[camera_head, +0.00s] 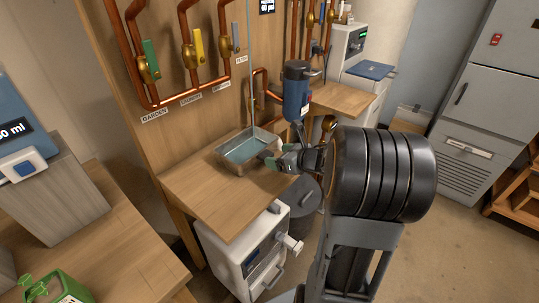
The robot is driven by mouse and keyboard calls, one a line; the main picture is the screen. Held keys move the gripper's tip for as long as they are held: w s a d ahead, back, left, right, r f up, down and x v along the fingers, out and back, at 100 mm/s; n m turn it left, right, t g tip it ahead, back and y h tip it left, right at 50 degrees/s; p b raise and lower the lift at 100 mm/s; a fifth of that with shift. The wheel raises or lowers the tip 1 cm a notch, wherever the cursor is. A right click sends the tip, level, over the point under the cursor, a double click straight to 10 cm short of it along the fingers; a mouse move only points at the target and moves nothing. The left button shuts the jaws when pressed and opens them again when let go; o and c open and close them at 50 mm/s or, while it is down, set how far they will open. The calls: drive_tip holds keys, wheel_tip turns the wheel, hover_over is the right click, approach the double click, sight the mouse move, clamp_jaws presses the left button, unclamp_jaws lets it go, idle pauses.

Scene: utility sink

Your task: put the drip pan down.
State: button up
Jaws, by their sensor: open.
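The drip pan (233,162) is a shallow rectangular metal pan holding bluish water. It rests on the wooden counter (205,201) near the back panel. A thin bluish stream comes down into it from above. My gripper (274,157) is at the pan's right side with its jaws open. It is very near the right rim; I cannot tell whether it touches. Part of the pan's right edge is hidden behind the gripper.
Copper pipes with green (150,60), yellow (198,46) and grey-blue valve handles run up the panel. A blue canister (297,92) hangs right of the pan. A white machine (246,252) stands below the counter. The counter's front left is clear.

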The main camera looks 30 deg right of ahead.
drive_tip(key=s+d+r+m+t+h, duration=0.1)
drive_tip(key=s+d+r+m+h, duration=0.15)
drive_tip(key=r+m+h, duration=0.6)
drive_tip(key=s+a+f+m+g+y, duration=0.1)
drive_tip(key=s+a+m, duration=0.4)
drive_tip(key=m, duration=0.6)
drive_tip(key=s+a+f+m+g+y, duration=0.1)
drive_tip(key=s+a+f+m+g, duration=0.3)
drive_tip(key=m, duration=0.6)
drive_tip(key=s+a+f+m+g+y, duration=0.1)
drive_tip(key=s+a+f+m+g, duration=0.2)
drive_tip(key=m, duration=0.8)
drive_tip(key=s+a+g, duration=0.2)
drive_tip(key=a, duration=0.1)
drive_tip(key=shift+s+a+f+m, duration=0.15)
drive_tip(key=shift+s+f+m, duration=0.05)
drive_tip(key=shift+s+m, duration=0.15)
drive_tip(key=shift+r, duration=0.1)
